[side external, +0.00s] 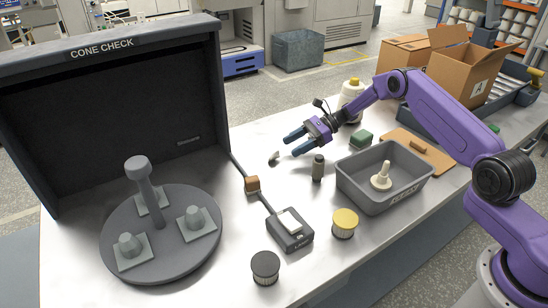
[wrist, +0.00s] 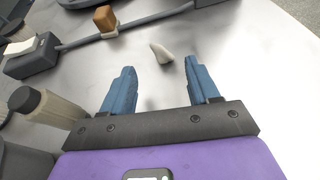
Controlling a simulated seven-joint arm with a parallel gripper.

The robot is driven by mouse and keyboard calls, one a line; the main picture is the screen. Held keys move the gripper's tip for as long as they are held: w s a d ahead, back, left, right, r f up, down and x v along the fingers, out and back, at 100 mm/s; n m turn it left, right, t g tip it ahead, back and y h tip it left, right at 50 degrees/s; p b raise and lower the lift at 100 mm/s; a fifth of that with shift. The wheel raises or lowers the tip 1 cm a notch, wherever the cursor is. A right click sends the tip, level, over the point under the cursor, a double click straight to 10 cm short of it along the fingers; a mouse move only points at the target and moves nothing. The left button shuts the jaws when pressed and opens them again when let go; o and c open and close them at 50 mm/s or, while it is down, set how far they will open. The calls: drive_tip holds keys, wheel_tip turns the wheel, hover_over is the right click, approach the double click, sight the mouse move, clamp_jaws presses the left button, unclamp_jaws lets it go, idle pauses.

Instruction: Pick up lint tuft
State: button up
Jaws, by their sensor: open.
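The lint tuft (side external: 274,157) is a small, pale, pointed piece on the bright metal table, just beyond my fingertips in the side view. In the wrist view the tuft (wrist: 160,52) lies ahead of the fingertips, roughly in line with the gap between them. My gripper (side external: 289,146) has blue fingers and is open and empty. In the wrist view my gripper (wrist: 159,66) shows its two fingers spread apart, not touching the tuft. The exact height of the fingers above the table is hard to tell.
A small dark-capped bottle (side external: 318,168) stands close to my gripper. A brown block (side external: 252,184) sits on a rod or cable nearer the CONE CHECK booth (side external: 128,42). The table around the tuft is clear.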

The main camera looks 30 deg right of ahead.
sight(278, 153)
drive_tip(key=shift+x, duration=3.1)
drive_tip(key=shift+w, duration=0.15)
clamp_jaws()
